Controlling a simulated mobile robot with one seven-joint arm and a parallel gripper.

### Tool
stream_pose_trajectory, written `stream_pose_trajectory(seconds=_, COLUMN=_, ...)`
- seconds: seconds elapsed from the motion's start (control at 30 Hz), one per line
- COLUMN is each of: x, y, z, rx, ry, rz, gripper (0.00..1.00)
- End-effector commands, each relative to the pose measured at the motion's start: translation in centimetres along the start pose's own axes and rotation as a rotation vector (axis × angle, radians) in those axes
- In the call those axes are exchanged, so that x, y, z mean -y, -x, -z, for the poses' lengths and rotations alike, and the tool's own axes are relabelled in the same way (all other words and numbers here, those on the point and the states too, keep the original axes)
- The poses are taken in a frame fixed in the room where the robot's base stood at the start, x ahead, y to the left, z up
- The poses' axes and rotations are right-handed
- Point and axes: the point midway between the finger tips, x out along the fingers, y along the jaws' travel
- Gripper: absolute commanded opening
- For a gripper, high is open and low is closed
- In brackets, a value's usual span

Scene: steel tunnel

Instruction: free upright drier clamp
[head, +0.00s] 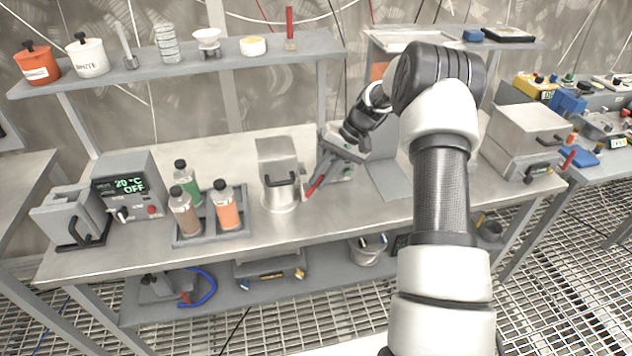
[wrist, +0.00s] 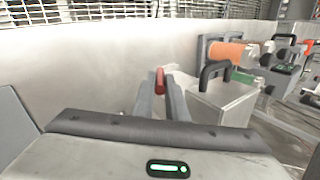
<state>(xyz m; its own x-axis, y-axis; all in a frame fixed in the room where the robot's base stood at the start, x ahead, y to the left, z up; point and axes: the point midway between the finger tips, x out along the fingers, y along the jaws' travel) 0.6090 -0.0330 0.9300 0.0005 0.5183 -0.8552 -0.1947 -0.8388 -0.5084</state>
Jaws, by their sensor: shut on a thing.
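My gripper (head: 320,178) reaches down over the workbench from the right, with its fingers pointing down and left. It is shut on a red handle (head: 313,187), which I take to be the clamp's lever. In the wrist view the red handle (wrist: 160,76) sits between the two grey fingertips.
A steel canister (head: 280,190) with a black handle stands close left of the gripper. Further left are a bottle tray (head: 210,238) and a control box (head: 130,187) reading 20 °C OFF. A steel box (head: 522,135) stands to the right. A shelf (head: 190,65) runs above.

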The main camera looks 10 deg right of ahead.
Motion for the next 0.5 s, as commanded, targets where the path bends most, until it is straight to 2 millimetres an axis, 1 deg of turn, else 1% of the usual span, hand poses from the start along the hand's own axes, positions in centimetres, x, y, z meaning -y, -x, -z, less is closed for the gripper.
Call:
stream_pose_trajectory(seconds=0.03, x=-0.34, y=-0.07, z=0.12, rx=0.002, ry=-0.003, rz=0.023, gripper=0.00)
stream_pose_trajectory(seconds=0.2, x=-0.53, y=-0.03, z=0.17, rx=0.012, ry=-0.001, rz=0.074, gripper=0.00)
stream_pose_trajectory(seconds=0.5, x=-0.61, y=0.05, z=0.16, rx=0.018, ry=-0.001, rz=0.096, gripper=0.00)
